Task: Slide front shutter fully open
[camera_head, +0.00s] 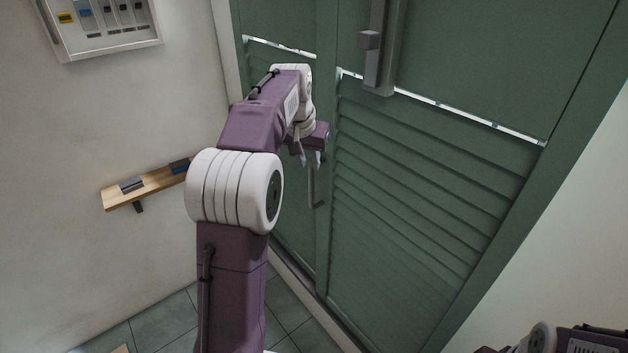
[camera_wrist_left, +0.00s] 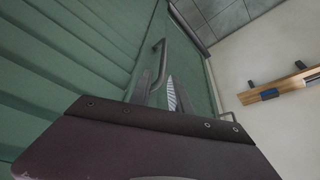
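Green louvred shutters fill the right side of the head view. The wide right-hand panel (camera_head: 420,200) looks shut beside a narrower left-hand panel (camera_head: 288,215); I cannot tell for sure which is the front shutter. A grey bar handle (camera_head: 311,187) stands out near the seam between them. My left gripper (camera_head: 311,160) is at the upper part of this handle. In the left wrist view the fingers (camera_wrist_left: 158,80) are apart, with the handle (camera_wrist_left: 160,50) just beyond or between them; contact is unclear. My right gripper is out of view.
A grey latch box (camera_head: 380,55) is fixed high on the right panel. A wooden shelf (camera_head: 150,187) with small dark items and a white electrical panel (camera_head: 105,22) are on the left wall. Tiled floor (camera_head: 165,322) is below. A pale wall (camera_head: 560,240) borders the right.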

